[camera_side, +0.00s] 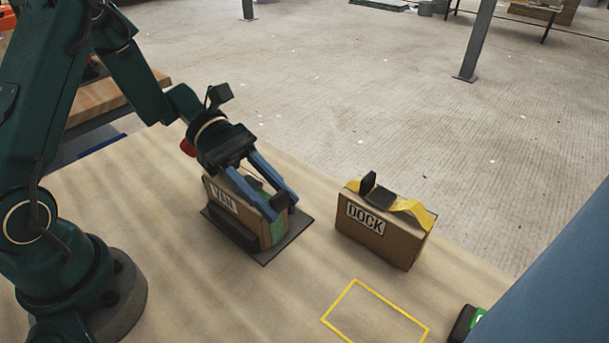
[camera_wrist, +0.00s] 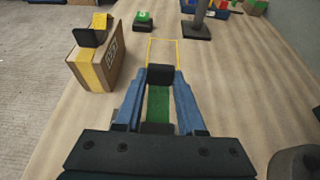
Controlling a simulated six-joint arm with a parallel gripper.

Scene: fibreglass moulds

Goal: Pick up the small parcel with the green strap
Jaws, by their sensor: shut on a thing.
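The small parcel (camera_side: 228,207) is a brown cardboard box with a green strap and a white "VAN" label. It stands upright on a dark flat tray (camera_side: 266,259). My gripper (camera_side: 279,204) comes down over it from the upper left, its blue fingers shut on it. In the wrist view the green strap (camera_wrist: 158,105) shows between the two fingers of my gripper (camera_wrist: 160,82). Dark blocks show at both ends of the strap there. The fingers hide part of the parcel, and I cannot tell whether its underside touches the tray.
A larger box labelled "DOCK" (camera_side: 375,240) with a yellow strap stands to the right; it also shows in the wrist view (camera_wrist: 97,68). A yellow taped rectangle (camera_side: 355,284) on the table is empty. A green-topped dark device (camera_side: 465,323) sits near a blue panel (camera_side: 560,285).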

